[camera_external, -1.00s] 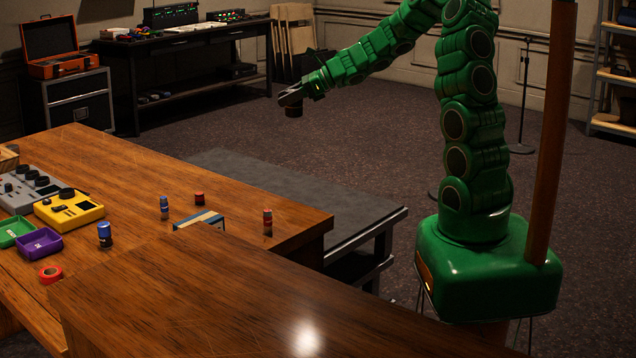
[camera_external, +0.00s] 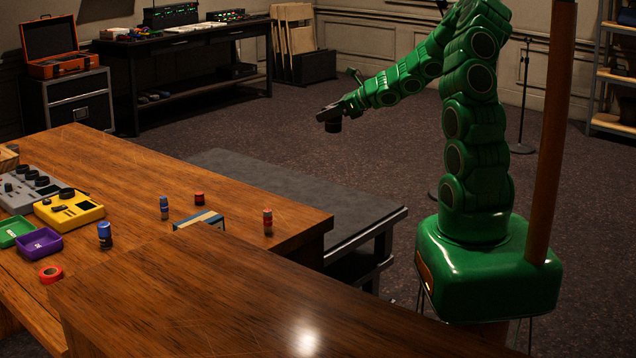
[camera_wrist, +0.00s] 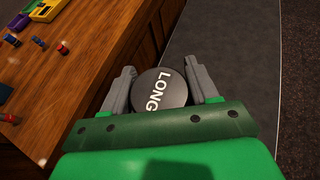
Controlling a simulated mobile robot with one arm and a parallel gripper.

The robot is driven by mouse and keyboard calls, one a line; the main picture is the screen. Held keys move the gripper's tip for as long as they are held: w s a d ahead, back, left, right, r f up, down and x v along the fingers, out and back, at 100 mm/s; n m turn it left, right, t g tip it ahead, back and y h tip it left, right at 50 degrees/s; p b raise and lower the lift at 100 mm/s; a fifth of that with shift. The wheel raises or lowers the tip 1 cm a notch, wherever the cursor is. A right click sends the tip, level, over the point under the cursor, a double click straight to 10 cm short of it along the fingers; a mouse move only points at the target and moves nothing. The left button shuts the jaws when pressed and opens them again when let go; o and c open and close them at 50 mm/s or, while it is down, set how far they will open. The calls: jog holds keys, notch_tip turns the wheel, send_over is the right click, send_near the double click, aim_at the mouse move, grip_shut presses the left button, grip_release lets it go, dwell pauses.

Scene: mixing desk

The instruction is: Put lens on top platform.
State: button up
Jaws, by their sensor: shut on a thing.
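My gripper (camera_external: 328,112) is shut on a dark round lens (camera_external: 333,127), held in the air to the left of my base. In the wrist view the lens (camera_wrist: 158,88) sits between the two grey fingers, its black end marked "LONG" facing the camera. A raised wooden top (camera_external: 190,290) stands in the foreground of the external view. A low dark grey platform (camera_external: 270,175) lies beyond the wooden desk, below and left of my gripper. I cannot tell for certain which surface is the top platform.
The wooden desk (camera_external: 110,165) holds a yellow device (camera_external: 70,210), a grey mixer (camera_external: 28,190), purple (camera_external: 38,246) and green (camera_external: 16,231) trays, a red tape roll (camera_external: 50,274), a blue-and-cream box (camera_external: 199,220) and several small cylinders. Open floor surrounds my arm.

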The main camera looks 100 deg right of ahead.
notch_tip(320, 180, down, 21)
jog(key=shift+w+d+f, duration=1.2)
jog(key=shift+d+f, duration=0.35)
jog(key=shift+d, duration=0.45)
jog(key=shift+w+d+f, duration=1.15)
jog(key=shift+d+f, duration=0.45)
jog(key=shift+d, duration=0.4)
jog(key=shift+w+d+f, duration=1.2)
jog(key=shift+d+f, duration=0.35)
jog(key=shift+d, duration=0.45)
jog(key=shift+f, duration=1.55)
jog(key=shift+f, duration=0.1)
jog(key=o, duration=1.3)
